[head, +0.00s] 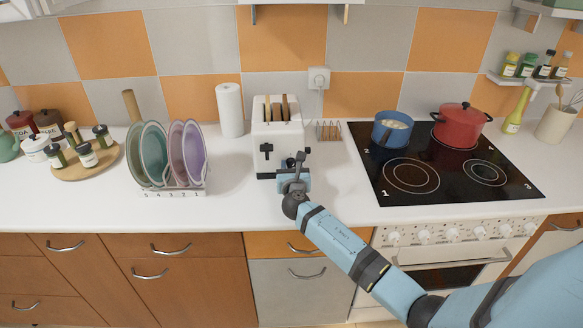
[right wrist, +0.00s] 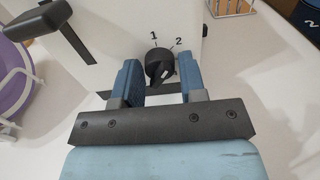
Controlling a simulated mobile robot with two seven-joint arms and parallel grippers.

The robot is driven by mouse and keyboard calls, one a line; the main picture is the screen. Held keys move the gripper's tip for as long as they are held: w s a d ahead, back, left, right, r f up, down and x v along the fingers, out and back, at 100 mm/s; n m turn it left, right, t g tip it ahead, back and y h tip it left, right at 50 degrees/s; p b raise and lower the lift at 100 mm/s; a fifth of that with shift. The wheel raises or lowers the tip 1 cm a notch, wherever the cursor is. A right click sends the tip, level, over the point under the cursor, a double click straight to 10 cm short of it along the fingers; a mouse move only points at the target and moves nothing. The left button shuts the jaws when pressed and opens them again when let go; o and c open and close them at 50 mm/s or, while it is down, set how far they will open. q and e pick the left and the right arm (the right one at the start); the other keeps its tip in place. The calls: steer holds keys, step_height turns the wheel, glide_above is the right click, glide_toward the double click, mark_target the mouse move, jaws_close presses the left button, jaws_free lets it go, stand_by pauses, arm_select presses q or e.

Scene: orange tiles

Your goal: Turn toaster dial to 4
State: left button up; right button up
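The white toaster (head: 268,135) stands on the counter with slices of bread in its slots. In the right wrist view its black dial (right wrist: 160,66) is on the front face, with the numbers 1 and 2 visible above it. The dial's white mark points toward the lower right; the other numbers are hidden or out of view. My right gripper (right wrist: 160,80) has its two blue fingers apart, one on each side of the dial. I cannot tell whether they touch it. In the head view my right gripper (head: 291,183) is in front of the toaster's lower right. My left gripper is not in view.
A black toaster lever (right wrist: 38,35) is left of the dial. A plate rack (head: 176,190) stands left of the toaster, a paper towel roll (head: 230,110) behind it, a wire rack (head: 328,131) to its right. The stove (head: 445,165) holds a blue pot (head: 391,130) and a red pot (head: 460,127).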

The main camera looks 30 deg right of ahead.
steer(key=c, duration=0.5)
